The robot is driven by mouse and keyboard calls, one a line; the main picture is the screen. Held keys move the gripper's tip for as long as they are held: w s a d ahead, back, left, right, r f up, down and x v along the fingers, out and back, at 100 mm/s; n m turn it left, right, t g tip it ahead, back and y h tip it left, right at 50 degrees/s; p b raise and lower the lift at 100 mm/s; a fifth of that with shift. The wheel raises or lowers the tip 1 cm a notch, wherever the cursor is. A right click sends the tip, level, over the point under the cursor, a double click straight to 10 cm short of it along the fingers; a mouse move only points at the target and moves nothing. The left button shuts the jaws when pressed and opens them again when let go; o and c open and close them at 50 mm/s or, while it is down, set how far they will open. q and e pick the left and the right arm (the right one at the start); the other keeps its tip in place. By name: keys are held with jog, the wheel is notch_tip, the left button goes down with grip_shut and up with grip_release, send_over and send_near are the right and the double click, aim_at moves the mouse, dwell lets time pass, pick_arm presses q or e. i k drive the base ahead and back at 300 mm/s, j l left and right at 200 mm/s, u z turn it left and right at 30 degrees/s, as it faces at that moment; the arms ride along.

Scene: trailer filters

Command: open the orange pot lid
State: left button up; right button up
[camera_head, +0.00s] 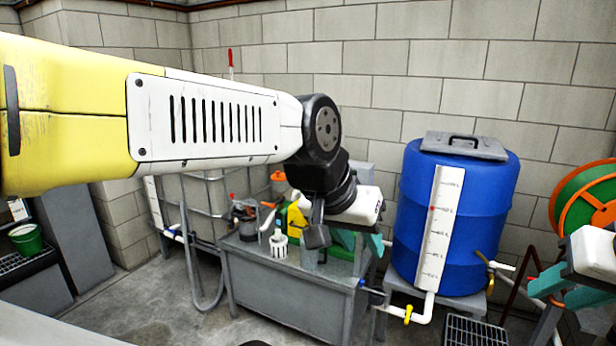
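My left arm crosses the picture from the left and hides part of the bench. My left gripper (359,243), with teal fingers, is over the right end of the bench, to the right of the orange object and apart from it. Its fingers look spread with nothing between them. My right gripper (568,290) is at the right edge, its teal fingers apart and empty.
The grey bench (285,296) holds a white slotted cup (280,246), a yellow jug (297,222) and small parts. A blue barrel (480,215) with a grey lid (465,147) stands right of it. An orange-green reel (588,205) is at far right.

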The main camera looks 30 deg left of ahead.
aim_at(278, 176)
jog(key=i+j, duration=0.25)
jog(key=j, duration=0.2)
jog(key=i+j, duration=0.2)
jog(key=j, duration=0.25)
jog(key=i+j, duration=0.25)
jog(key=j, duration=0.25)
jog(key=i+j, duration=0.25)
jog(key=j, duration=0.2)
jog(key=i+j, duration=0.2)
jog(key=j, duration=0.25)
jog(key=i+j, duration=0.25)
jog(key=j, duration=0.2)
jog(key=i+j, duration=0.25)
jog(key=j, duration=0.2)
jog(key=i+j, duration=0.2)
jog(key=j, duration=0.25)
